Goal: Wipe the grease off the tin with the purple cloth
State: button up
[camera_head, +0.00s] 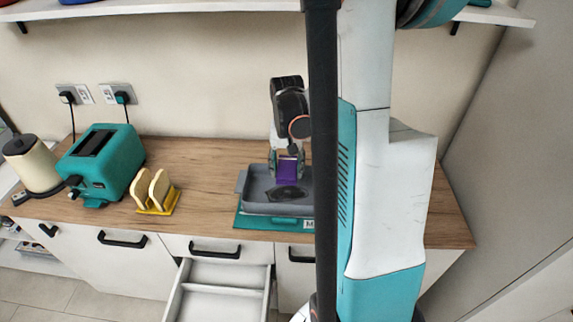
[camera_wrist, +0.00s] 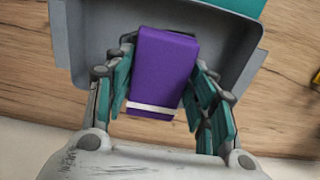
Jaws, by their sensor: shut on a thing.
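The tin (camera_head: 262,209) is a grey, shallow baking tray on a teal mat (camera_head: 240,222) on the wooden counter. A dark patch of grease (camera_head: 288,193) shows on its floor in the head view. My gripper (camera_head: 287,165) is over the tin, shut on the purple cloth (camera_head: 287,171), a folded block with a white stripe in the wrist view (camera_wrist: 165,65). I cannot tell whether the cloth touches the tin floor. In the wrist view the tin's grey wall (camera_wrist: 75,40) surrounds the cloth, and the grease is hidden. My arm column hides the tin's right side in the head view.
A teal toaster (camera_head: 103,163), a cream kettle (camera_head: 33,163) and a yellow rack with bread slices (camera_head: 157,193) stand left on the counter. A drawer (camera_head: 222,290) is open below. Counter between rack and mat is clear. A shelf (camera_head: 180,12) runs above.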

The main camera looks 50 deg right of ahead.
jog(key=b, duration=0.6)
send_over(305, 197)
jog(key=w+a, duration=0.4)
jog(key=w, duration=0.1)
jog(key=shift+s+f, duration=0.15)
jog(key=shift+f, duration=4.2)
jog(key=shift+d+f+b, duration=0.1)
jog(key=shift+f+b, duration=0.45)
jog(key=shift+b, duration=0.15)
jog(key=shift+s, duration=0.1)
jog(key=shift+s+d+r, duration=0.1)
jog(key=shift+s+d, duration=0.5)
jog(key=shift+s, duration=0.1)
jog(key=shift+s+d, duration=0.1)
jog(key=shift+s+d+f+b, duration=0.2)
jog(key=shift+s+d+b, duration=0.1)
jog(key=shift+s+d, duration=1.05)
jog(key=shift+s+d+r, duration=0.1)
jog(key=shift+s+d, duration=0.4)
jog(key=shift+s, duration=0.3)
jog(key=shift+w+a, duration=0.65)
jog(key=shift+w, duration=0.1)
